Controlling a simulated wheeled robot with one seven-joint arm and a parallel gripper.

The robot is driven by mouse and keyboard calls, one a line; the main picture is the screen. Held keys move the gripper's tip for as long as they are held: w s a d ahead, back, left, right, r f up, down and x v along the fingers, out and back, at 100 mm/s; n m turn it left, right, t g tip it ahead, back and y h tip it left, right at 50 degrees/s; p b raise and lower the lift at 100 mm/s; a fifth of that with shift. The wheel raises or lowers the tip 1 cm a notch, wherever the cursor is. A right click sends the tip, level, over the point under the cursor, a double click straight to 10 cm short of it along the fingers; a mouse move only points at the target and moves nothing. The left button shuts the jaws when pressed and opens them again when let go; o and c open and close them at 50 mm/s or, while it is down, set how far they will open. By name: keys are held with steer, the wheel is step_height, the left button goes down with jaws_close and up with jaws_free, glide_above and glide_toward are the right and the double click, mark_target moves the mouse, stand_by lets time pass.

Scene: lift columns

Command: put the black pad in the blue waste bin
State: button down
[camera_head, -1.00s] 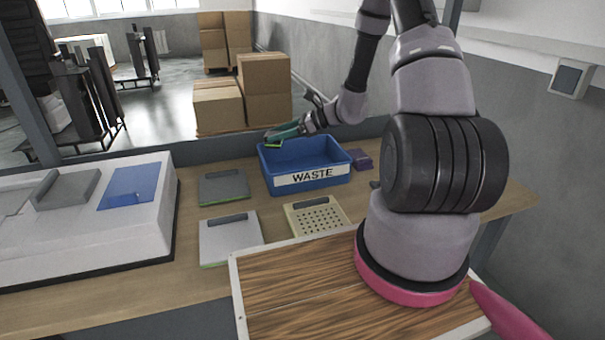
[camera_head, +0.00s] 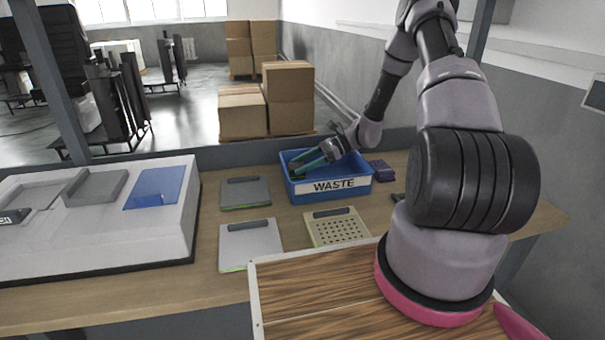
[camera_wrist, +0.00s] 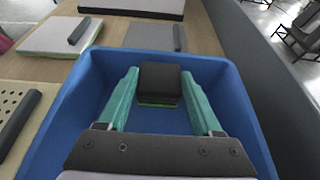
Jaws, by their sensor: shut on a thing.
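The blue waste bin (camera_head: 296,188) stands on the wooden table with a white WASTE label on its front; its blue walls fill much of the wrist view (camera_wrist: 62,112). My gripper (camera_head: 305,163) is inside the bin opening, its fingers tilted down to the left. In the wrist view my gripper's teal fingers (camera_wrist: 159,90) are shut on the black pad (camera_wrist: 159,78), a small dark block with a green underside. The pad is held between the fingertips, within the bin walls. I cannot tell whether it touches the bin floor.
A dark grey plate (camera_head: 245,192), a light grey plate (camera_head: 250,243) and a beige perforated plate (camera_head: 338,228) lie left of and in front of the bin. A purple item (camera_head: 381,170) lies right of it. A white housing (camera_head: 95,240) takes up the left table.

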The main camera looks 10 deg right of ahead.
steer(key=shift+f, duration=1.5)
steer(key=shift+f, duration=0.2)
steer(key=shift+c, duration=0.3)
jaws_free()
steer(key=shift+r, duration=0.1)
